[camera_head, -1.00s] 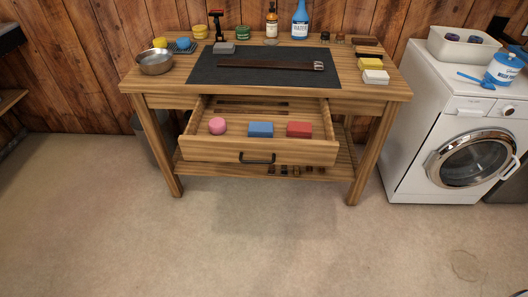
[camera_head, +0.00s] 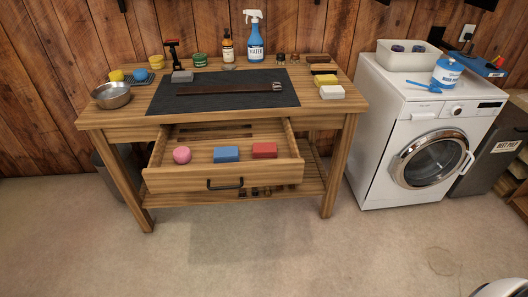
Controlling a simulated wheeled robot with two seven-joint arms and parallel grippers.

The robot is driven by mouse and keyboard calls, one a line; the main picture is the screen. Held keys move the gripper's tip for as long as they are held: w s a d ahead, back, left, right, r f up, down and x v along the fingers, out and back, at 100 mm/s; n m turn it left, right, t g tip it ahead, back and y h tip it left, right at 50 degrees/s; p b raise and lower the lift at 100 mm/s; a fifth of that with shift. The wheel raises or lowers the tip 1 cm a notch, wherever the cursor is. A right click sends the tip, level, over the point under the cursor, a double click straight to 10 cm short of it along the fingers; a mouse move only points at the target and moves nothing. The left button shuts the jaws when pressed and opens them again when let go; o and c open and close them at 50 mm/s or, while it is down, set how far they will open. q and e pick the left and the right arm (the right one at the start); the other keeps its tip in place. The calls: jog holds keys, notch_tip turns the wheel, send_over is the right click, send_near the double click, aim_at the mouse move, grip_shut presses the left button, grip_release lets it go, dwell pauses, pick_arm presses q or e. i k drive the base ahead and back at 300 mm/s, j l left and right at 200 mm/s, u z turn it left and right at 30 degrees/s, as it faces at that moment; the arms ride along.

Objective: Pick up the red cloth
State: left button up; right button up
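The red cloth (camera_head: 264,150) looks like a small folded red block. It lies at the right in the open drawer (camera_head: 222,182) of the wooden workbench. A similar blue block (camera_head: 226,154) lies to its left, a little apart. A round pink thing (camera_head: 182,155) lies further left in the same drawer. Neither of my grippers can be made out in the head view. A white rounded part shows at the bottom right corner; I cannot tell what it is.
The workbench (camera_head: 344,107) carries a dark mat (camera_head: 187,104) with a brown strap, a metal bowl (camera_head: 111,95), bottles and tins. A white washing machine (camera_head: 373,163) stands to the right, with a grey bin (camera_head: 478,166) beside it. The floor in front is clear.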

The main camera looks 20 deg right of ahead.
aim_at(266, 150)
jog(key=i+j+z, duration=0.15)
jog(key=z, duration=0.3)
jog(key=i+j+z, duration=0.15)
jog(key=z, duration=0.25)
